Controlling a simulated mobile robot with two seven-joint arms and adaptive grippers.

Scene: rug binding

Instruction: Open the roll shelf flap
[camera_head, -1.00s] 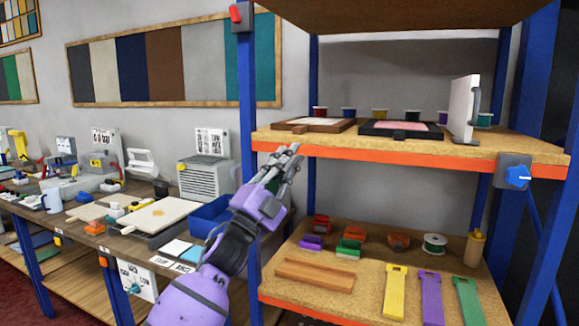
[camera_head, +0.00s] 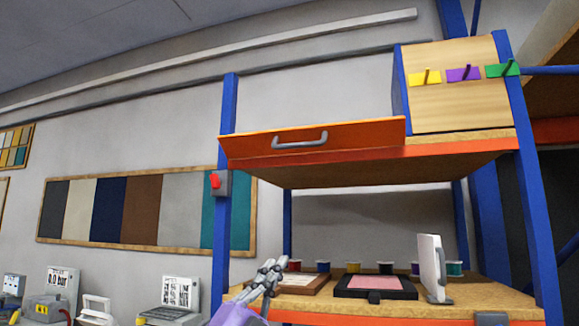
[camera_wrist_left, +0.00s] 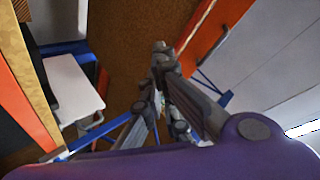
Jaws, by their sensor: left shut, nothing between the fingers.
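The roll shelf flap (camera_head: 245,150) is an orange panel along the front of the top shelf, left of the wooden hook board. A grey bar handle (camera_head: 300,140) is fixed on its face. The flap's upper edge leans outward a little; I cannot tell how far it is open. My left gripper (camera_head: 270,272) is low in the head view, well below the flap and apart from it, in front of the middle shelf. Its fingers are together and empty; they also show in the left wrist view (camera_wrist_left: 163,58), pointing upward. My right gripper is not in view.
A blue post (camera_head: 225,120) with a red switch (camera_head: 214,181) stands left of the flap. The hook board (camera_head: 455,105) with yellow, purple and green tags stands right of it. The middle shelf holds framed trays, spools and a white upright plate (camera_head: 430,268). Space before the flap looks clear.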

